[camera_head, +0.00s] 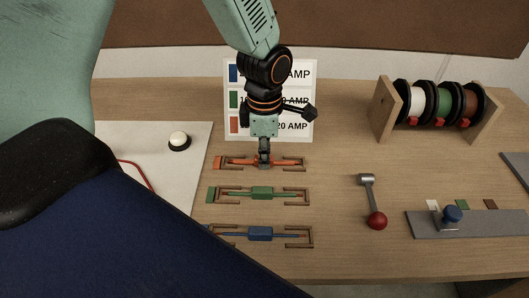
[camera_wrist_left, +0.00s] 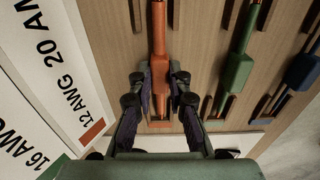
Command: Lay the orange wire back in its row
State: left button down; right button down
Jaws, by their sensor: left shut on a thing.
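The orange wire (camera_head: 288,162) lies in the back row of the wooden holders, between bracket-shaped ends. My left gripper (camera_head: 264,158) reaches down onto its middle from above. In the left wrist view the gripper's two dark fingers (camera_wrist_left: 161,88) are shut on the orange wire (camera_wrist_left: 159,28), which lies lengthwise between them. The fingers hide part of the wire and its row. I cannot tell whether it touches the table. My right gripper is in neither view.
A green wire (camera_head: 262,192) and a blue wire (camera_head: 260,233) lie in the rows in front. A label card (camera_head: 300,100) stands behind. A red-knobbed lever (camera_head: 376,220), a spool rack (camera_head: 385,110) and a grey strip (camera_head: 430,226) are at the right; a white button (camera_head: 179,140) is at the left.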

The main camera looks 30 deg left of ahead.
pick_arm(q)
jog(key=c, duration=1.2)
grip_release()
notch_tip(320, 180, up, 12)
jog(key=shift+s+d, duration=0.1)
jog(key=shift+s, duration=0.05)
